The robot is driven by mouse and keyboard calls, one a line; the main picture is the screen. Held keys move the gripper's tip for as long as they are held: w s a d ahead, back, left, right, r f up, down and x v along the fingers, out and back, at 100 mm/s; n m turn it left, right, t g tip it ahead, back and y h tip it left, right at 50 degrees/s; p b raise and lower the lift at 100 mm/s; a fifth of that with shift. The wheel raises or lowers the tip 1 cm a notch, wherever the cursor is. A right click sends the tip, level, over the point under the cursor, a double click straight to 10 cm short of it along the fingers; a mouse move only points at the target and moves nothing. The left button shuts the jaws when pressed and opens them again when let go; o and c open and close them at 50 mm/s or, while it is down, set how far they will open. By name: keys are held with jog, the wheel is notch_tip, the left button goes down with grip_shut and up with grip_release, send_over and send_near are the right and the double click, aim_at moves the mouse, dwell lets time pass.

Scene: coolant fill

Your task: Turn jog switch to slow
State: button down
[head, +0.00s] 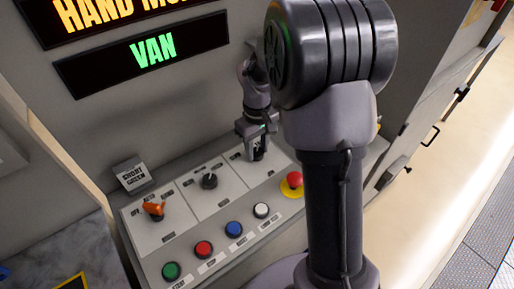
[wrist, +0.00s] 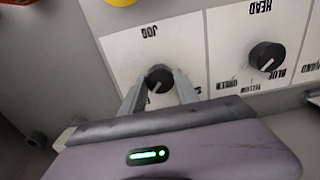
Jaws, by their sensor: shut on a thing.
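The jog switch (wrist: 159,74) is a round black knob on a white panel plate marked JOG in the wrist view. A light pointer mark on it slants toward the lower left of that view. My gripper (wrist: 160,82) has one finger on each side of the knob and is shut on it. In the head view my gripper (head: 257,153) points down onto the rightmost switch plate and mostly hides the knob. The position labels beside the knob are largely hidden by the fingers.
A black HEAD knob (wrist: 266,57) is on the neighbouring plate. An orange switch (head: 154,209) is farther left. Green, red, blue (head: 234,229) and white buttons line the front. A red emergency button (head: 293,180) on yellow is near my arm. A lit VAN display (head: 153,51) is above.

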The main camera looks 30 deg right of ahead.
jog(key=n+p, duration=0.1)
jog(key=p, duration=0.1)
jog(key=n+p, duration=0.1)
jog(key=n, duration=0.1)
jog(key=shift+r+n+p, duration=0.25)
jog(key=shift+n+p, duration=0.05)
jog(key=shift+p, duration=0.05)
jog(key=n+p, duration=0.4)
jog(key=n, duration=0.1)
jog(key=n+p, duration=0.3)
jog(key=n, duration=0.2)
jog(key=shift+f, duration=0.1)
jog(key=shift+f+n+p, duration=0.1)
jog(key=shift+n+p, duration=1)
jog(key=shift+n, duration=1)
jog(key=c, duration=0.9)
grip_release()
